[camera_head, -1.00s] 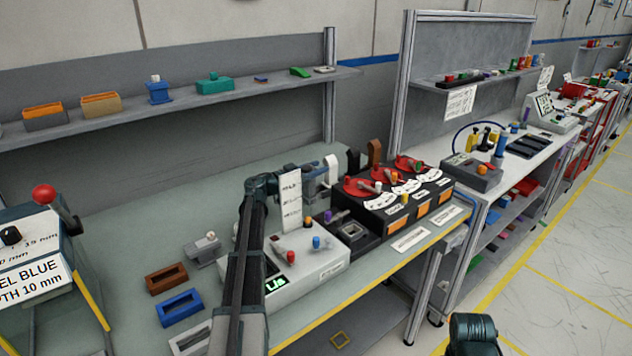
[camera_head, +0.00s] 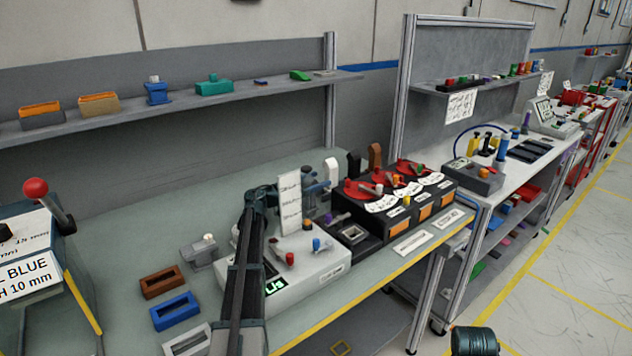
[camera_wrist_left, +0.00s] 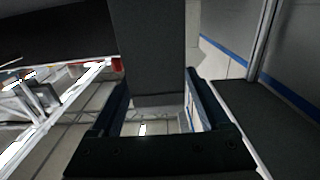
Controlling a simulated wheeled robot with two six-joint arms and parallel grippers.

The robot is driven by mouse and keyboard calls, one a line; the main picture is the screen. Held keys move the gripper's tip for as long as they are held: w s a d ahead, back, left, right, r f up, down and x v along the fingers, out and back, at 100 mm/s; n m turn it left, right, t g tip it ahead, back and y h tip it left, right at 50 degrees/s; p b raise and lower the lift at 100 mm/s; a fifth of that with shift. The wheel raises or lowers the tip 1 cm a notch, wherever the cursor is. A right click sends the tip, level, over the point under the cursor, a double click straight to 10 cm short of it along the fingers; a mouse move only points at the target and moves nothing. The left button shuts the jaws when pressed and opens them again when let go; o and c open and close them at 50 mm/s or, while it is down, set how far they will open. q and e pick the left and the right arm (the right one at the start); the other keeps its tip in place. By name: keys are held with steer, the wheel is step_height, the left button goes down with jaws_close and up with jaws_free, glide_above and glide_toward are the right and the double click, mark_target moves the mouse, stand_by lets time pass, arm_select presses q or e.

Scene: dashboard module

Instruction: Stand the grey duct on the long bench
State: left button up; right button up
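In the left wrist view a plain dark grey block, which looks like the grey duct (camera_wrist_left: 155,55), fills the gap between the two fingers of my left gripper (camera_wrist_left: 158,90). A finger lies along each side of it, so the gripper looks shut on it. In the head view my left gripper (camera_head: 318,186) is above the back of the long bench (camera_head: 115,255), behind a white label sheet; the duct cannot be made out there. My right gripper is out of view.
A white control box (camera_head: 305,268) and a black unit with red dials (camera_head: 398,205) stand on the bench. White (camera_head: 331,171), black (camera_head: 354,166) and brown (camera_head: 374,156) upright pieces are near the gripper. A blue tray (camera_head: 175,311) lies at front left. The back left is clear.

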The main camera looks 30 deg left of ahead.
arm_select(q)
steer(key=v, duration=0.7)
steer(key=shift+s, duration=0.25)
steer(key=shift+a+r, duration=0.1)
steer(key=shift+r, duration=0.05)
